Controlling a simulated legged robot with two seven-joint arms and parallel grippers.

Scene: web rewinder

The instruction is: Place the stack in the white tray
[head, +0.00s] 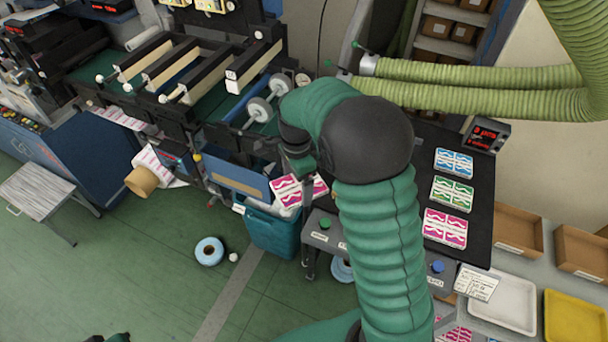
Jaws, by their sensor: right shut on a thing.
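My right gripper (301,176) is at the end of the green-sleeved arm, near the machine's outlet. It is shut on a pink-and-white printed stack (286,192), which shows on both sides of it, above the teal bin. The fingertips are partly hidden by the wrist. The white tray (503,304) lies at the lower right, well away from the held stack, and its visible part looks empty. A small dark green and black part at the bottom left edge may belong to my left arm; no left gripper can be made out.
A black table (473,215) holds blue (454,163), green (452,193) and pink (445,228) stacks. A yellow tray (574,319) is right of the white one. Cardboard boxes (517,230) stand behind. The teal bin (272,234) is below the gripper. Green hoses (480,88) cross the upper right.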

